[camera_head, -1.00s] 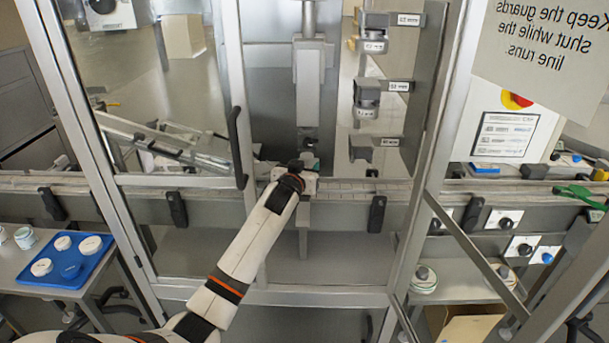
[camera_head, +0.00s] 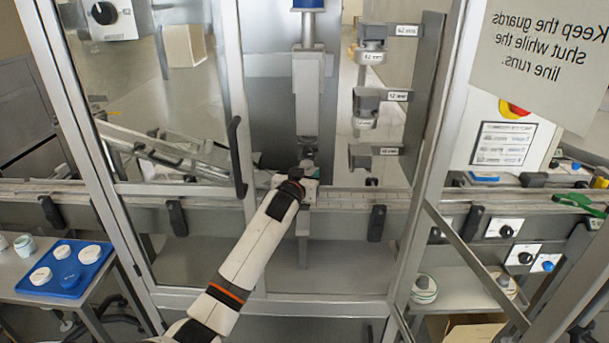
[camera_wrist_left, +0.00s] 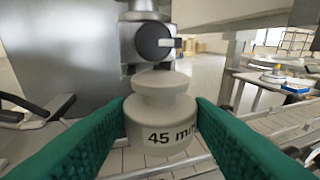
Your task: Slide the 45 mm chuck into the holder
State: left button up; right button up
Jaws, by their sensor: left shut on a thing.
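The white 45 mm chuck (camera_wrist_left: 160,115), with a narrower neck and flanged top, stands upright between the green fingers of my left gripper (camera_wrist_left: 160,135) in the left wrist view. The gripper is shut on it. The holder (camera_wrist_left: 152,42), with a dark round knob and a small lever, is just beyond and above the chuck's top; I cannot tell whether they touch. In the head view my left gripper (camera_head: 306,178) is under the machine's vertical head (camera_head: 308,95), and my wrist mostly hides the chuck. My right gripper is not in view.
A rack (camera_head: 420,95) with labelled shelves stands right of the head. The conveyor (camera_head: 345,197) runs below the gripper. Guard frame posts (camera_head: 236,110) stand on either side of the opening. A blue tray (camera_head: 66,268) with white lids is at the left.

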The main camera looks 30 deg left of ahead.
pick_arm(q)
jog(key=shift+w+a, duration=0.1)
jog(key=shift+w, duration=0.05)
jog(key=shift+w+a, duration=0.35)
jog(key=shift+w, duration=0.2)
dwell(0.3)
jog(key=shift+w+a, duration=0.1)
jog(key=shift+w, duration=0.05)
jog(key=shift+w, duration=0.15)
jog(key=shift+w+a+b, duration=0.25)
jog(key=shift+w+b, duration=0.05)
jog(key=shift+b, duration=0.05)
jog(key=shift+w+a, duration=0.2)
jog(key=shift+w, duration=0.1)
jog(key=shift+w+a, duration=0.25)
jog(key=shift+w, duration=0.15)
jog(key=shift+w+a+b, duration=0.15)
jog(key=shift+w+b, duration=0.05)
jog(key=shift+b, duration=0.1)
dwell(0.4)
